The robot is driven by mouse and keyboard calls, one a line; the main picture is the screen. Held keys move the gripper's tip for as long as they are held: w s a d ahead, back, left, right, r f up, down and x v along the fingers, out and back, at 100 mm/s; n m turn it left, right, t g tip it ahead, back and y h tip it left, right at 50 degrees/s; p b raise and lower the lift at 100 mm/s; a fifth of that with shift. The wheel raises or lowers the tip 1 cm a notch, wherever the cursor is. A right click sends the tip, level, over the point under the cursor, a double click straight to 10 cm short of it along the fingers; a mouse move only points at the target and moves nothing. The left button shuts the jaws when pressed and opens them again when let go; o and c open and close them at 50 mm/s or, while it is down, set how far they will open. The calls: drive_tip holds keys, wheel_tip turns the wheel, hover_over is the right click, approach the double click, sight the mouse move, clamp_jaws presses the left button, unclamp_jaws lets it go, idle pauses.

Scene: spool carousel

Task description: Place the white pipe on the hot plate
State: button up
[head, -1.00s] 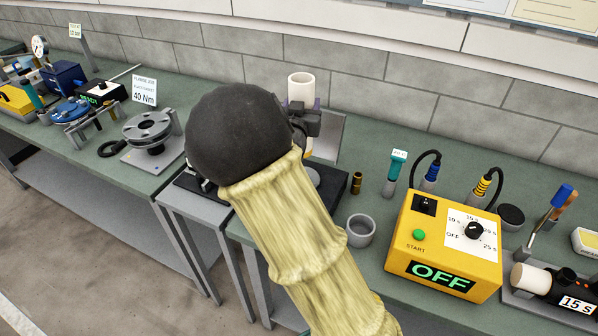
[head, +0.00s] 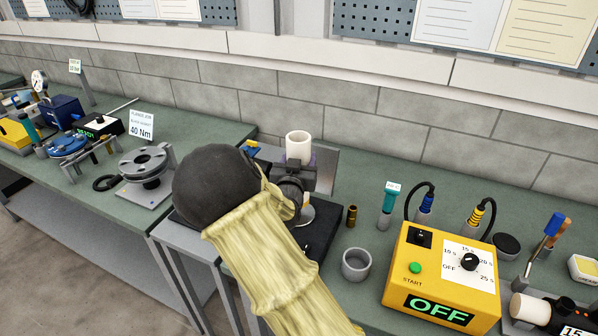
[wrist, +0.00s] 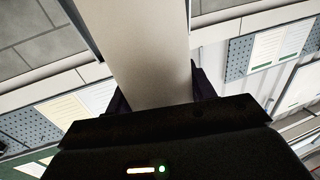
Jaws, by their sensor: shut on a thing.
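The white pipe (head: 299,144) is upright in my gripper (head: 298,175) in the head view. Its open top shows above the jaws, and a short pale part shows below them. In the wrist view the pipe (wrist: 150,55) fills the space between the dark fingers. A black flat slab (head: 322,232), which looks like the hot plate, lies below and beside the gripper, partly hidden by my arm. I cannot tell whether the pipe's lower end touches it.
A grey cup (head: 356,264), a small brass cylinder (head: 351,215) and a teal-topped probe (head: 388,205) stand to the right. A yellow control box (head: 440,275) reads OFF. A flange (head: 146,165) sits on the left bench. A grey panel (head: 325,165) is behind the pipe.

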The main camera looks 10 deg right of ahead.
drive_tip(key=shift+s+a+f+p, duration=0.1)
drive_tip(key=shift+a+f+p, duration=0.1)
drive_tip(key=shift+f, duration=0.8)
drive_tip(key=shift+a+f+p, duration=0.1)
drive_tip(key=shift+f+p, duration=0.05)
drive_tip(key=shift+f, duration=1.05)
drive_tip(key=o, duration=1.2)
drive_tip(key=shift+d, duration=0.1)
drive_tip(key=shift+r, duration=0.2)
drive_tip(key=b+v, duration=0.3)
drive_tip(key=v, duration=0.9)
